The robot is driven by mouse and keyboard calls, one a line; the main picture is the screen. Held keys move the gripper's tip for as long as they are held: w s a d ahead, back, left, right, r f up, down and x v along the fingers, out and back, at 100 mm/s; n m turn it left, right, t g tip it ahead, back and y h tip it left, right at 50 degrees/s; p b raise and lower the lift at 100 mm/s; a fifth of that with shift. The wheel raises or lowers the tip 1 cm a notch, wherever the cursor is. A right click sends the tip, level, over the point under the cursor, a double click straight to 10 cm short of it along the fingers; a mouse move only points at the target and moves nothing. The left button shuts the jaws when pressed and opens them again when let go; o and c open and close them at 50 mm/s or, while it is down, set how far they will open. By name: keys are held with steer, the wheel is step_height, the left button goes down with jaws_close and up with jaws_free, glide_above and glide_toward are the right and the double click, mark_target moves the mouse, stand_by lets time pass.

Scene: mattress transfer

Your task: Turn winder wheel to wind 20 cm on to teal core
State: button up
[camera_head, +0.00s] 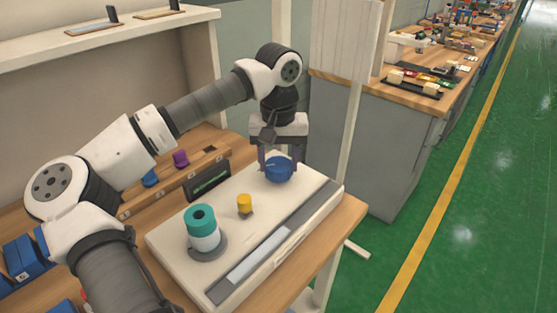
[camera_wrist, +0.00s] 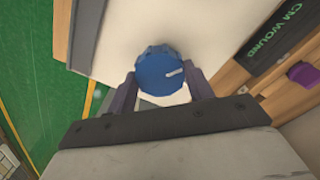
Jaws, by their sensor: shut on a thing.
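The blue winder wheel (camera_head: 279,169) stands at the far end of the cream winder base (camera_head: 172,238). My gripper (camera_head: 277,164) points down over the wheel and is shut on it, with a finger on either side. In the wrist view the wheel (camera_wrist: 164,74) sits between the two fingers of my gripper (camera_wrist: 161,92), and a pale mark shows on its top. The teal core (camera_head: 201,219) stands upright at the near end of the base, with a white band around its lower part. A dark display (camera_wrist: 272,42) reads "CM WOUND"; its number is not legible.
A small yellow post (camera_head: 244,204) stands between core and wheel. A grey strip (camera_head: 272,243) runs along the base's right side. Blue boxes (camera_head: 22,258) and a purple piece (camera_head: 181,158) lie on the wooden bench at left. A pale upright post (camera_head: 349,150) stands behind right.

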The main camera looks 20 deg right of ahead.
mark_target(279, 164)
steer(key=m, duration=0.5)
steer(key=shift+m, duration=0.3)
stand_by(0.4)
steer(key=o, duration=1)
steer(key=shift+c, duration=0.2)
step_height(279, 164, up, 14)
steer(key=shift+b, duration=0.35)
steer(key=shift+f, duration=0.1)
